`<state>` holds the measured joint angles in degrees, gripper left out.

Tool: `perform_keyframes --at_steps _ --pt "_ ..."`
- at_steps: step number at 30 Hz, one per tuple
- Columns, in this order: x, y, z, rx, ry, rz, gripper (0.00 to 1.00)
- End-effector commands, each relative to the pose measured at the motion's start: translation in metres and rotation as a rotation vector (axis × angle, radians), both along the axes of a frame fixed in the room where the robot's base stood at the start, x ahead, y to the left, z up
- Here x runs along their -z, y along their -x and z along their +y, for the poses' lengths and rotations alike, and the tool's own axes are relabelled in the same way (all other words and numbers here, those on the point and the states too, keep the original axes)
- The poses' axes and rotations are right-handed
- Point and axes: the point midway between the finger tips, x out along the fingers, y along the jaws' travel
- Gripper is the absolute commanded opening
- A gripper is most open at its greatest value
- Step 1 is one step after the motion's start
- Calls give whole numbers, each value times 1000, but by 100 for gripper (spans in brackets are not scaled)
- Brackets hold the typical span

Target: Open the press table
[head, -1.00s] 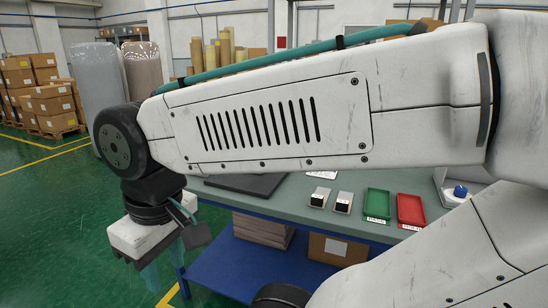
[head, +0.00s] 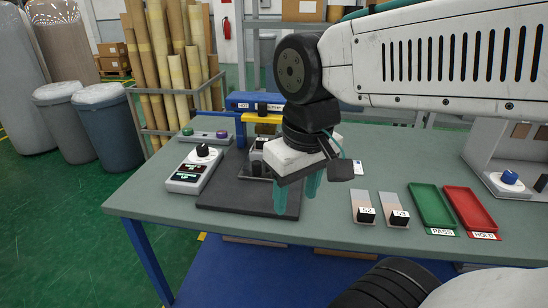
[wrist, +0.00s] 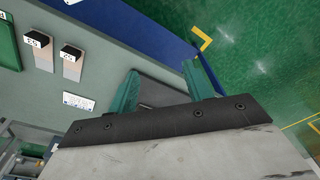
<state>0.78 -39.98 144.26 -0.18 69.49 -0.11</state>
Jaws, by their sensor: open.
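In the head view, the press stands on a dark base plate (head: 228,198) on the grey-green bench. It has a blue upper beam (head: 250,98) with a white label and a yellow bar (head: 258,118) below it. My wrist hides much of its middle, so I cannot tell how its moving part stands. My gripper (head: 297,200) is open and empty, its teal fingers pointing down in front of the press. In the wrist view my gripper (wrist: 161,78) shows two parted fingers, with part of a dark flat surface (wrist: 158,93) between them.
A control box (head: 192,173) with a black knob and a button box (head: 205,136) with green and purple buttons stand left of the press. Sample blocks (head: 364,207), a green tray (head: 433,206) and a red tray (head: 470,208) lie to the right. The front bench strip is clear.

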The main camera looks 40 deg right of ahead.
Motion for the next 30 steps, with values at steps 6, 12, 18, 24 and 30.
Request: perform_keyframes --at_steps 6,12,18,24,30 --pt "-11 -84 -20 51 -2 36 50" --pt "3 -176 -50 105 -5 63 50" --pt "42 -261 -85 149 -9 88 50" --pt "84 -314 -113 179 -14 103 50" --pt "104 -332 -124 189 -15 108 50"
